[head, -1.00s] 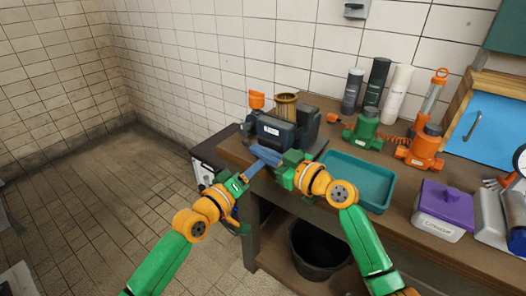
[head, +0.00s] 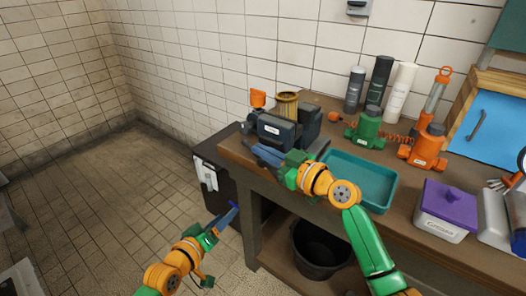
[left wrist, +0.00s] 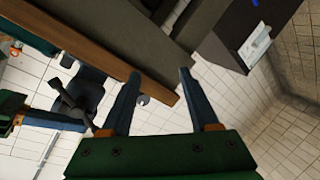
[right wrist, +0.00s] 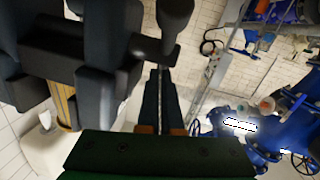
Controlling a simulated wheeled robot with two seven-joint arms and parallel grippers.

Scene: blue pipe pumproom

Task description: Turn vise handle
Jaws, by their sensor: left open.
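The dark grey vise (head: 278,130) is at the near left corner of the bench. It shows at close range in the right wrist view (right wrist: 110,35) and small in the left wrist view (left wrist: 90,92). Its dark handle (left wrist: 72,108) is mostly hidden by my right gripper in the head view. My right gripper (head: 262,155) is at the vise front, its blue fingers nearly together on the handle, with a narrow gap between them (right wrist: 160,80). My left gripper (head: 234,208) is open and empty, below and in front of the bench corner; its spread fingers show in its wrist view (left wrist: 157,85).
A teal tray (head: 375,182) lies right of the vise. Behind it stand a green jack (head: 367,128), an orange jack (head: 428,148) and several bottles. A purple-lidded box (head: 445,208) is farther right. A black bucket (head: 320,250) sits underneath. The floor at left is clear.

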